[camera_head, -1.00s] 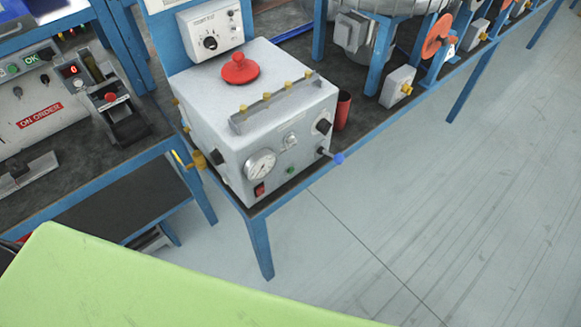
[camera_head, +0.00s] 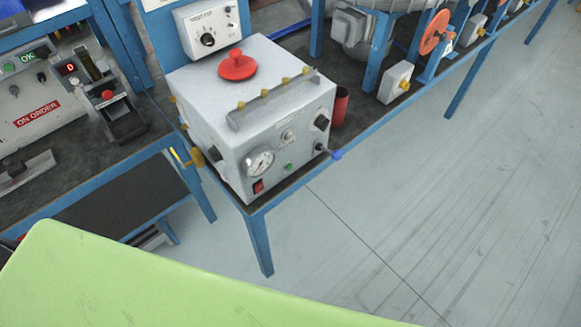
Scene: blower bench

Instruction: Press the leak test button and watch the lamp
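No label on the box is readable as leak test. Neither of my grippers is in view.
A control box with a black dial (camera_head: 208,40) stands behind. Left is another bench with an "ON ORDER" panel (camera_head: 37,114) and a red-buttoned black device (camera_head: 108,94). A red cup (camera_head: 340,106) stands beside the test box. A green surface (camera_head: 150,285) fills the lower left; the right floor is clear.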

